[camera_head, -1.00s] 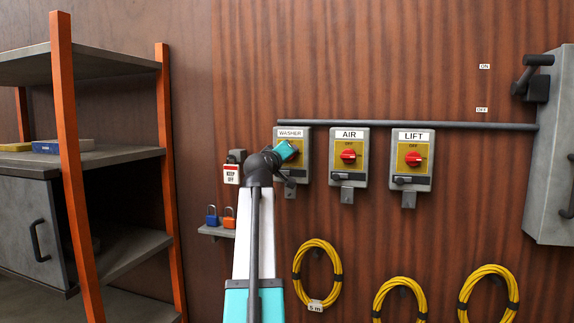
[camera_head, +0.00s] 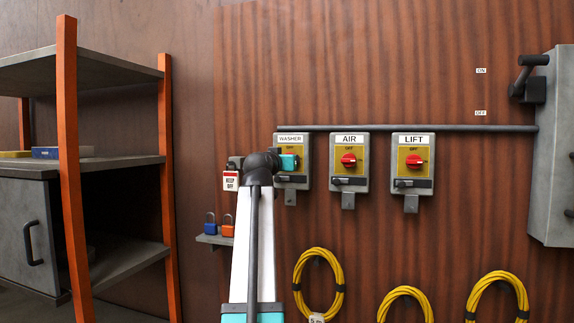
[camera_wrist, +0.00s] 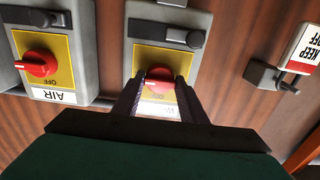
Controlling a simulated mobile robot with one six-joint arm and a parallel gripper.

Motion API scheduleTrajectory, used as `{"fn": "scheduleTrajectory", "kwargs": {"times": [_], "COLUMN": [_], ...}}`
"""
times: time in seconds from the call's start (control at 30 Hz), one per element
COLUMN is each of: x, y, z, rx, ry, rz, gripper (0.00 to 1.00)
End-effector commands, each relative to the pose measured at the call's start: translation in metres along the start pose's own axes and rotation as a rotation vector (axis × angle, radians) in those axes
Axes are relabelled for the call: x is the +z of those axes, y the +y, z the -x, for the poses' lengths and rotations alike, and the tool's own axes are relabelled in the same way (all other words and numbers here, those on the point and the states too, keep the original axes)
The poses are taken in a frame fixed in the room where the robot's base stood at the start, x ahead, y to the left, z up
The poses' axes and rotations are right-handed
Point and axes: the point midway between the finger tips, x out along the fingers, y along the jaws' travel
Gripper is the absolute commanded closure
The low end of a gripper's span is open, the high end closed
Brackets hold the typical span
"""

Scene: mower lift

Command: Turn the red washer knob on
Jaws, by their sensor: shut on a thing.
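The washer switch box (camera_head: 291,182) is the leftmost of three grey boxes on the wood panel, labelled WASHER. Its red knob (camera_wrist: 160,76) sits on a yellow plate in the wrist view, where the picture is upside down. My gripper (camera_wrist: 160,88) is shut on the red knob, one dark finger on either side of it. In the head view my gripper (camera_head: 290,162) and wrist cover the knob and part of the yellow plate. The knob's exact angle is partly hidden by the fingers.
The air box (camera_head: 349,183) and lift box (camera_head: 413,184) stand to the right, each with a red knob. A KEEP OFF tag (camera_head: 230,181) hangs just left. Padlocks (camera_head: 227,225) sit on a small ledge below. A grey rail (camera_head: 400,128) runs above the boxes.

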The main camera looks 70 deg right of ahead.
Motion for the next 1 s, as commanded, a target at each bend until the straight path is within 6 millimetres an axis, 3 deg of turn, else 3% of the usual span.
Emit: {"fn": "scheduleTrajectory", "kwargs": {"times": [0.47, 0.5, 0.57, 1.0], "x": [0.0, 0.0, 0.0, 0.0], "y": [0.0003, 0.0003, 0.0004, 0.0004], "z": [0.0001, 0.0001, 0.0001, 0.0036], "rx": [0.0, 0.0, 0.0, 0.0], "ry": [-0.001, -0.001, -0.001, 0.0], "rz": [-0.018, -0.018, -0.018, -0.016], "gripper": [0.84, 0.55, 0.46, 0.46]}}
